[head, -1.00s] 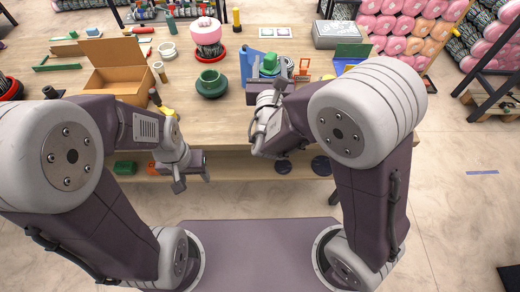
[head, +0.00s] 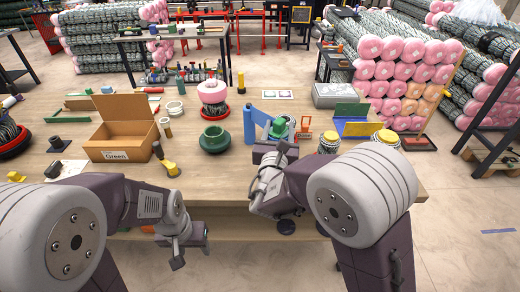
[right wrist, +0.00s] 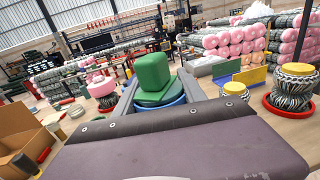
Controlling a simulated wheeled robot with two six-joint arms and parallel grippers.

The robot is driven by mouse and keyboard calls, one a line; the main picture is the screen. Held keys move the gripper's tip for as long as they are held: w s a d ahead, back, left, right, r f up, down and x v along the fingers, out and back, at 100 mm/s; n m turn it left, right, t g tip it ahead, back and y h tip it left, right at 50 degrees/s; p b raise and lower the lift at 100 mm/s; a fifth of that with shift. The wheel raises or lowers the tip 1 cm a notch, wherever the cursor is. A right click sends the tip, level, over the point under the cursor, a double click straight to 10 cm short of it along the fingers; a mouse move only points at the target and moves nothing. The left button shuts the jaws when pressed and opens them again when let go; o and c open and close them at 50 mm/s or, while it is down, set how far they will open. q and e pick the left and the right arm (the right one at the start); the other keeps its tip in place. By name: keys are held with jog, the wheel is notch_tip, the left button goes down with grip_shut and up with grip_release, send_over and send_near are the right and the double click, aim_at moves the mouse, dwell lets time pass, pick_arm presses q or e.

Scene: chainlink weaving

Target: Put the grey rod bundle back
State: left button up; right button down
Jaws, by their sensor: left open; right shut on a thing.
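Bundles of grey rods with yellow tops stand at the right of the table, one (head: 328,145) beside another (head: 386,139); both show in the right wrist view (right wrist: 235,92) (right wrist: 295,85). Another dark grey bundle (head: 9,133) sits at the far left edge. I cannot tell which one the task means. My right gripper (head: 280,140) is shut on a green-topped thing (right wrist: 154,74), held between its fingers in the right wrist view. My left gripper (head: 185,242) is open and empty, low in front of the table's front edge.
A cardboard box (head: 118,135) labelled Green stands at the left. A blue and yellow holder (head: 352,120) is at the right. Bare tabletop (head: 215,180) lies at the front middle.

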jog(key=w+a+f, duration=0.3)
jog(key=a+f, duration=0.2)
jog(key=f, duration=0.2)
jog(key=shift+w+a+f+p, duration=0.25)
jog(key=shift+w+f+p, duration=0.05)
jog(key=shift+f+p, duration=0.15)
jog(key=shift+r, duration=0.1)
jog(key=shift+s+f+b, duration=0.1)
jog(key=shift+f+b, duration=0.15)
jog(key=shift+b, duration=0.05)
jog(key=c, duration=0.7)
grip_release()
jog(key=shift+o, duration=0.2)
